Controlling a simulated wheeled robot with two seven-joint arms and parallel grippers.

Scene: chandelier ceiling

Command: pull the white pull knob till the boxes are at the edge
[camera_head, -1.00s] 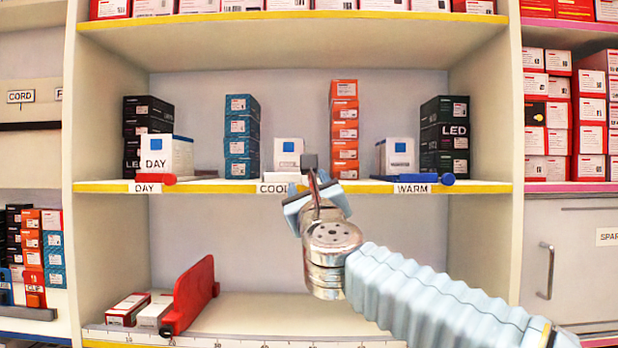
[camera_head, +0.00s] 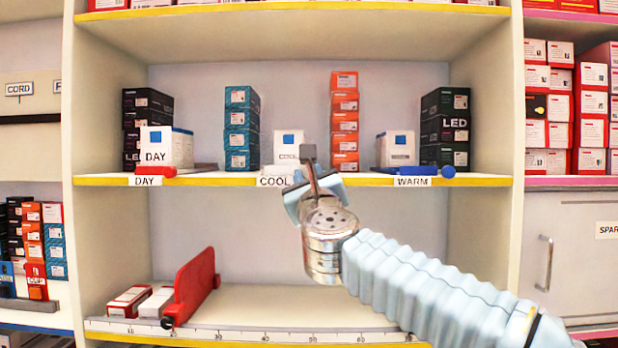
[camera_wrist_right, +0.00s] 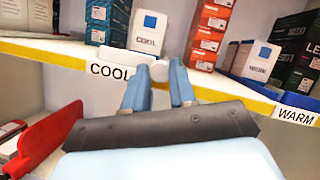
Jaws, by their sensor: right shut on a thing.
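The white pull knob (camera_wrist_right: 158,73) shows between my right gripper's fingertips at the shelf edge in the right wrist view. My right gripper (camera_wrist_right: 158,90) is shut on it; in the head view the gripper (camera_head: 312,190) hides the knob. A white slide strip (camera_wrist_right: 127,57) lies behind the knob, beside the COOL label. A white COOL box (camera_head: 288,146) with a blue square stands behind it, set back from the edge; it also shows in the right wrist view (camera_wrist_right: 147,34). Anything behind it is hidden. My left gripper is not in view.
A red pull (camera_head: 168,171) by DAY and a blue pull (camera_head: 447,171) by WARM sit on the same yellow shelf edge (camera_head: 230,181). Teal boxes (camera_head: 240,128) and orange boxes (camera_head: 344,120) flank the COOL box. A red divider (camera_head: 195,284) stands on the lower shelf.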

